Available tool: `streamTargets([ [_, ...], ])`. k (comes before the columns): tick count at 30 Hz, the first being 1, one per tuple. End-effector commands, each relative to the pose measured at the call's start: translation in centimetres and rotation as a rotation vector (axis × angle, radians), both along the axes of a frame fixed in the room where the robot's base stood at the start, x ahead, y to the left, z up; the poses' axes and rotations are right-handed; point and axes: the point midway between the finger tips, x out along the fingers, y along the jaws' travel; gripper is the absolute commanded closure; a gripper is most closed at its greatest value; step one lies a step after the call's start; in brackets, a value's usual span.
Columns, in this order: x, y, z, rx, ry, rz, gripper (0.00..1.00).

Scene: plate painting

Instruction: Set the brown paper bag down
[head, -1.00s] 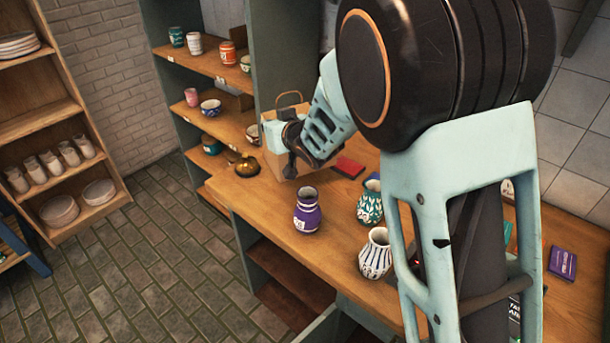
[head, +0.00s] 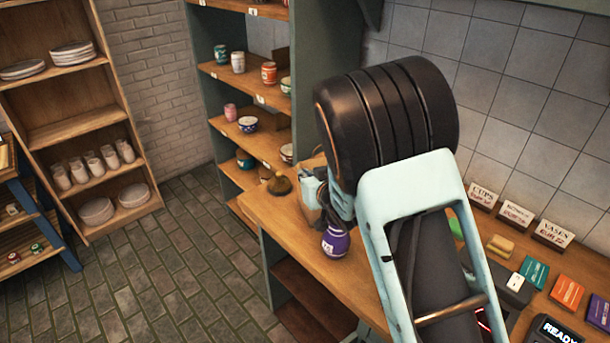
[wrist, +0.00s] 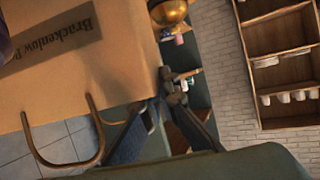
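The brown paper bag (wrist: 95,85) fills the left of the wrist view, with dark printed lettering on its face. Its curved handle (wrist: 98,140) hangs free below its upper edge in that view. My gripper (wrist: 177,78) has its dark fingers close together right at the bag's corner. Whether they pinch the bag's edge or only lie beside it I cannot tell. In the head view my arm covers nearly all of the bag, and the pale teal gripper body (head: 312,190) shows over the counter (head: 262,208). The contact under the bag is hidden.
A purple vase (head: 335,241) stands on the counter close to my gripper. A dark golden bowl-like object (head: 279,185) sits at the counter's far left end. Shelves of painted cups (head: 238,62) rise behind.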

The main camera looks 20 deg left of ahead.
Motion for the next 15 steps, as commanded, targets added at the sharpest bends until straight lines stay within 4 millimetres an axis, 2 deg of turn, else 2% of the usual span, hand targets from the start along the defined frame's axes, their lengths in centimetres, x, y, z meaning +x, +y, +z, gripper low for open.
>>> streamTargets([
  [5, 0.01, 0.03, -0.42, 0.001, -0.001, 0.0, 1.0],
  [11, -0.02, 0.02, -0.33, -0.001, 0.001, 0.0, 0.79],
  [15, -0.02, 0.0, -0.33, -0.001, 0.001, 0.0, 0.78],
])
